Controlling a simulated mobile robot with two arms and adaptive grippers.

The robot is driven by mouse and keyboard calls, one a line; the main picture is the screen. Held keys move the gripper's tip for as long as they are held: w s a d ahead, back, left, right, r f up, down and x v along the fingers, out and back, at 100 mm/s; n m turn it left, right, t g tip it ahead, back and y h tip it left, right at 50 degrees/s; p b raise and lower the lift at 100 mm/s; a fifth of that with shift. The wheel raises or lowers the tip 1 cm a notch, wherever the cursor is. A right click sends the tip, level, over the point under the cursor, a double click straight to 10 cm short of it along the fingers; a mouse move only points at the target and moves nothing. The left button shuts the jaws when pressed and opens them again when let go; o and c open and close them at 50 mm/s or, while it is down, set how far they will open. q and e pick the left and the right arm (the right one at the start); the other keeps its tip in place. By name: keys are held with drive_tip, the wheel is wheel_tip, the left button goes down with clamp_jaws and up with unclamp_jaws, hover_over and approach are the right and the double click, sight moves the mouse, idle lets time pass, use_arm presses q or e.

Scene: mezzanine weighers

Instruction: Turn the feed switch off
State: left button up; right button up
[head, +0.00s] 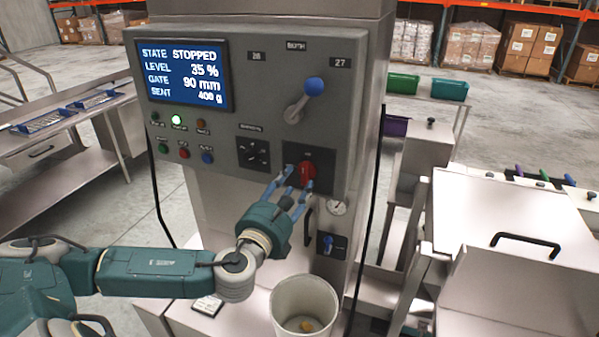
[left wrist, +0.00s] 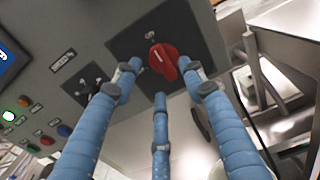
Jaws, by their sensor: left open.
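A red rotary switch (head: 307,171) sits on a dark plate on the front of the grey control panel (head: 232,115). It also shows in the left wrist view (left wrist: 163,62), with a pale mark on its face; its label is too small to read. My left gripper (head: 292,182) is open, with its blue fingers pointing up at this switch. In the wrist view two fingertips are on either side of the red knob and a third is below it. I cannot tell whether they touch it. My right gripper is not in view.
The screen (head: 184,75) reads STOPPED, 35 %, 90 mm, 400 g. Near the red switch are a black dial (head: 253,153), a blue-knobbed lever (head: 305,98), small lamps and buttons, and a lower blue switch (head: 328,244). A white bucket (head: 304,303) stands below.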

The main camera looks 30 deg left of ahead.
sight(301, 176)
use_arm(q)
drive_tip(key=shift+r+p+x, duration=0.2)
drive_tip(key=shift+p+x, duration=0.15)
drive_tip(key=shift+x, duration=0.8)
drive_tip(key=shift+w+f, duration=0.2)
drive_tip(key=shift+w, duration=0.45)
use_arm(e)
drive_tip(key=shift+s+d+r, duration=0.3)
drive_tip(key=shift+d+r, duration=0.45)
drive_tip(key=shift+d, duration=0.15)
